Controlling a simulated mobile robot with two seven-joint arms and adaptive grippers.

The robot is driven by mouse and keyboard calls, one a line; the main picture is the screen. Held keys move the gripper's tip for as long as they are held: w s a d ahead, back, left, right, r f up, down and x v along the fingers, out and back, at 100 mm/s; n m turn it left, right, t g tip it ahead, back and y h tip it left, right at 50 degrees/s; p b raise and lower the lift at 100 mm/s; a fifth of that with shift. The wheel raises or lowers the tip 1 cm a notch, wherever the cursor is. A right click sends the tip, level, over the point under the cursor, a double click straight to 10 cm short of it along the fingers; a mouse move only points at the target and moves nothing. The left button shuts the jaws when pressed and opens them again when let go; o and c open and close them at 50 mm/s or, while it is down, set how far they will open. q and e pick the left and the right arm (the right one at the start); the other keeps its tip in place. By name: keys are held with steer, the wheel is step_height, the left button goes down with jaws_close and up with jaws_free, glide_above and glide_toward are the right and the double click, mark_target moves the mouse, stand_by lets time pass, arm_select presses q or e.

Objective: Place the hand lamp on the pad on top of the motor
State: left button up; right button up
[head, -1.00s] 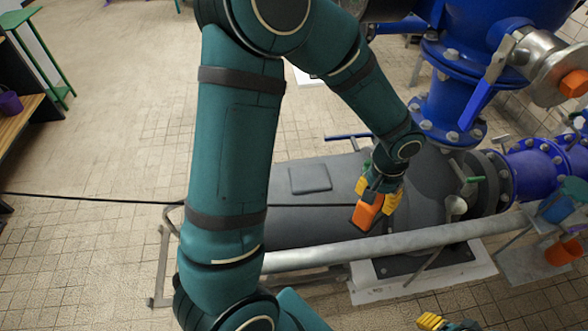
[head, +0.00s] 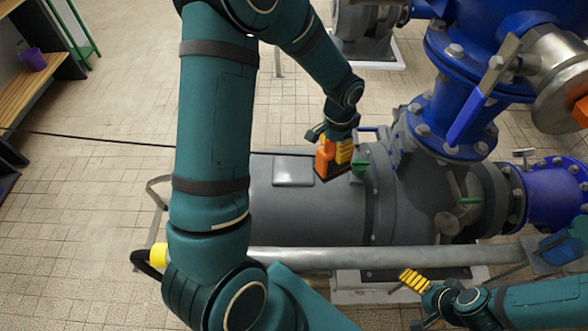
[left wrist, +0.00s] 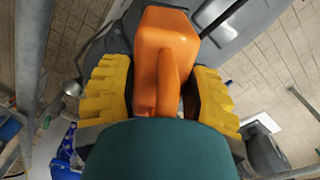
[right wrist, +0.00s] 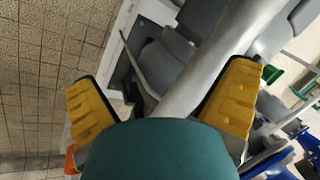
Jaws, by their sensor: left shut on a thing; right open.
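The hand lamp (head: 325,160) is orange with a dark face, held by my left gripper (head: 338,148) above the motor, just right of the pad. In the left wrist view the lamp (left wrist: 165,60) sits between the yellow fingers of my left gripper (left wrist: 160,95). The pad (head: 293,170) is a flat grey square on top of the grey motor (head: 330,215), and it is bare. My right gripper (head: 418,290) is at the lower right, in front of the long pipe. In the right wrist view my right gripper (right wrist: 165,105) is open, with nothing held between its fingers.
A long grey pipe (head: 370,258) runs along the front of the motor. Blue pipes and flanges (head: 470,75) rise to the right, with a blue lever (head: 468,118). A wooden bench (head: 30,85) with a purple bucket (head: 33,60) stands far left.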

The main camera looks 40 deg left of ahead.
arm_select(q)
steer(key=a+f+m+b, duration=0.1)
steer(key=a+f+m, duration=0.25)
steer(key=a, duration=0.35)
steer(key=a+f+m+b, duration=0.15)
steer(key=a+f, duration=0.25)
steer(key=a, duration=0.4)
steer(key=shift+m, duration=0.5)
steer(key=shift+w+f+b, duration=0.15)
steer(key=shift+f+b, duration=0.05)
steer(key=shift+f, duration=1.55)
steer(key=shift+w+f+b, duration=0.15)
steer(key=shift+f+b, duration=0.05)
steer(key=shift+f, duration=1.5)
steer(key=shift+w+f+b, duration=0.15)
steer(key=shift+f+b, duration=0.05)
steer(key=shift+f, duration=1.55)
steer(key=shift+r, duration=0.1)
steer(key=shift+f, duration=0.25)
steer(key=o, duration=1.2)
steer(key=shift+o, duration=0.4)
steer(key=shift+r, duration=0.1)
